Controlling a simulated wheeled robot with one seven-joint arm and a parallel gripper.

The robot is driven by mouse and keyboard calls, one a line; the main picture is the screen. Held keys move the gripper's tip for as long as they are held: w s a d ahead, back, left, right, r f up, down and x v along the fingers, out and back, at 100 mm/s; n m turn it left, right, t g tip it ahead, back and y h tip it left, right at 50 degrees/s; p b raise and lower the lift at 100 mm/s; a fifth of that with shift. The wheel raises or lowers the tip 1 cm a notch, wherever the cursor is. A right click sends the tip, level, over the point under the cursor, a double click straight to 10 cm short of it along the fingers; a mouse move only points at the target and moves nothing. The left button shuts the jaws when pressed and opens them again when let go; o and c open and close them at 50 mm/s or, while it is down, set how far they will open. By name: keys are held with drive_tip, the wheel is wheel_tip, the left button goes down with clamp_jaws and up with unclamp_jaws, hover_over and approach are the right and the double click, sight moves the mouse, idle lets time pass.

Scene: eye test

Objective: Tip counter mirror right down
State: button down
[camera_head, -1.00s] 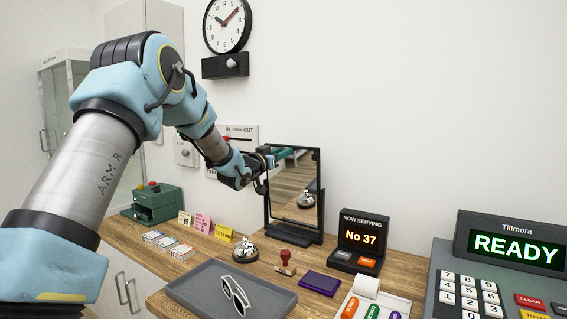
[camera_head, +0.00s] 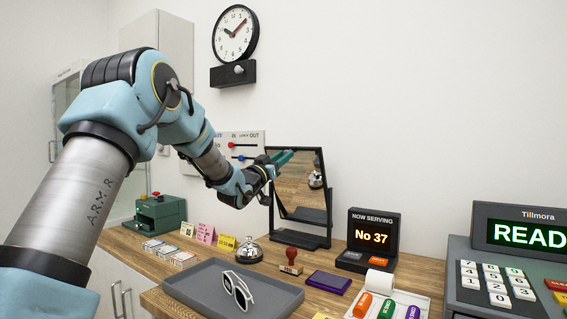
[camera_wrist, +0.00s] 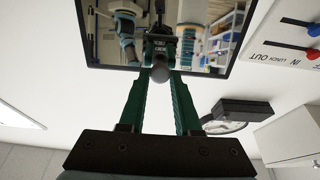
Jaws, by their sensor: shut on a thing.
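The counter mirror (camera_head: 303,205) stands in a black frame on a dark base at the back of the counter, against the wall. Its glass is tilted, top edge forward, and reflects the wooden counter and the bell. My gripper (camera_head: 289,154) reaches its top edge from the left. In the wrist view, which is upside down, my gripper's green fingers (camera_wrist: 160,80) are shut on a round grey knob (camera_wrist: 160,73) at the mirror's top edge. The mirror (camera_wrist: 100,66) there reflects my arm and some shelves.
A grey tray (camera_head: 195,292) with white glasses, a bell (camera_head: 248,251), a red-handled stamp (camera_head: 291,262) and a purple pad (camera_head: 328,282) lie in front. The No 37 display (camera_head: 373,240) stands right of the mirror. A lever panel (camera_head: 245,148) and clock (camera_head: 235,34) are on the wall behind.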

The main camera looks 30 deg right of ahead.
drive_tip(key=c, duration=0.6)
unclamp_jaws()
drive_tip(key=shift+c, duration=0.2)
drive_tip(key=shift+a, duration=0.1)
drive_tip(key=b+v, duration=0.3)
drive_tip(key=v, duration=0.7)
drive_tip(key=shift+s+a+f, duration=0.15)
drive_tip(key=shift+a, duration=0.15)
